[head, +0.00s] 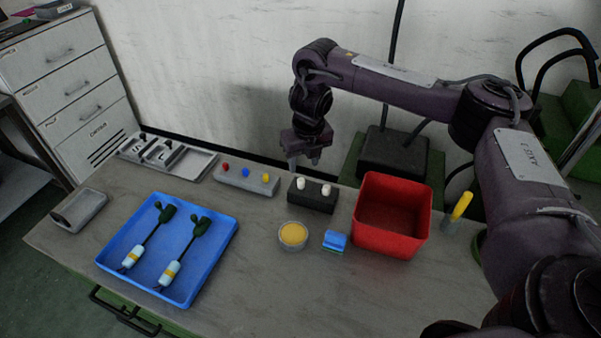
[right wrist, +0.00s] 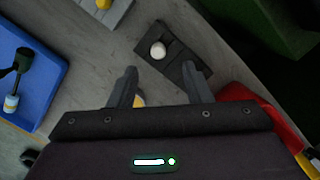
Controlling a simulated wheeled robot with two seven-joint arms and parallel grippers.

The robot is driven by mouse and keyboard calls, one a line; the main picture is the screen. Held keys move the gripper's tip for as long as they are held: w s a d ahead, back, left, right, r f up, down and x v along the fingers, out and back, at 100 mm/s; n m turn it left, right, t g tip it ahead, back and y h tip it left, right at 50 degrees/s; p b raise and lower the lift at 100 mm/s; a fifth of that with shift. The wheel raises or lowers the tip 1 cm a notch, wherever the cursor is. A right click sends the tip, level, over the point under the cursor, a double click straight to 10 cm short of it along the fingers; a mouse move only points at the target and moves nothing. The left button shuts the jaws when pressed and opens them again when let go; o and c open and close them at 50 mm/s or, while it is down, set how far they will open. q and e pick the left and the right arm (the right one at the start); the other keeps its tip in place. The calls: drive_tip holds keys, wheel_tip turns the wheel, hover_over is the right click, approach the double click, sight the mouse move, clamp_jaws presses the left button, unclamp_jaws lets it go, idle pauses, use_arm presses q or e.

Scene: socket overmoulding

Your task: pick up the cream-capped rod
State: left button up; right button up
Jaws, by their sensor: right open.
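Two cream-white caps, the left one (head: 300,184) and the right one (head: 326,190), stand upright in a black block (head: 312,203) near the back of the table. One cream cap (right wrist: 158,50) shows in the right wrist view on the dark block (right wrist: 174,38), ahead of and between the fingertips; the other cannot be made out there. My right gripper (head: 304,165) is open and empty, pointing down above and behind the block, apart from the caps. Its two spread fingers also show in the wrist view (right wrist: 159,70). My left gripper is not in view.
A grey block (head: 246,181) with red, blue and yellow caps is left of the black block. A red bin (head: 391,245) stands close on its right. A yellow-filled bowl (head: 293,236) and blue sponge (head: 335,240) lie in front. A blue tray (head: 205,262) holds two cabled parts.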

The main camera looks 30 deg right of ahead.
sight(301, 180)
drive_tip(key=shift+s+a+f, duration=0.1)
drive_tip(key=shift+f, duration=0.85)
drive_tip(key=shift+f+p, duration=0.35)
drive_tip(key=shift+f, duration=0.05)
drive_tip(key=f, duration=0.2)
drive_tip(key=w+f+p, duration=0.1)
drive_tip(key=f, duration=0.1)
drive_tip(key=shift+w+f, duration=0.1)
drive_tip(key=shift+f, duration=0.15)
drive_tip(key=shift+c, duration=0.3)
drive_tip(key=c, duration=0.5)
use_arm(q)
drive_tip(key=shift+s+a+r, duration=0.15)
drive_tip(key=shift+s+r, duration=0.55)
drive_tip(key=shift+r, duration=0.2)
use_arm(e)
clamp_jaws()
